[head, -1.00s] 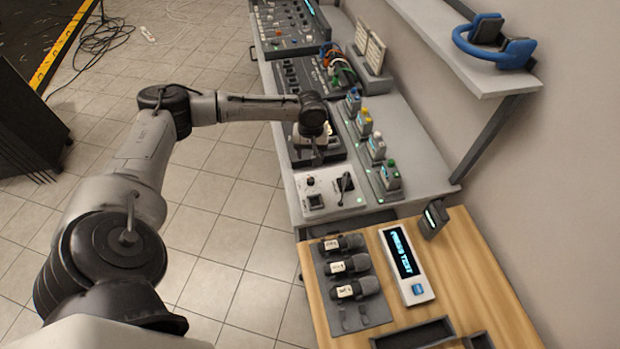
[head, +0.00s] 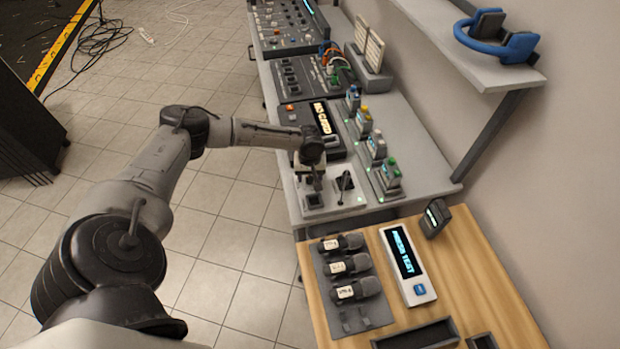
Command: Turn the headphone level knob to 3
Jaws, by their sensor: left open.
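My left gripper (head: 316,184) is open and points down over the left part of a small light grey panel (head: 334,200) at the near end of the desk. The panel carries a black lever-like control (head: 345,183) to the right of the gripper and a dark square part (head: 314,200) just in front of it. The gripper covers the panel's back left area, so a knob there is hidden. I cannot tell whether the fingers touch anything. No level numbers are readable. My right gripper is not in view.
A black unit with a lit display (head: 322,117) lies behind the gripper. Several small units with coloured tops (head: 376,147) stand along the right. A wooden table (head: 455,262) in front holds microphones (head: 350,265) and a tester (head: 407,263). Blue headphones (head: 495,38) rest on the shelf.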

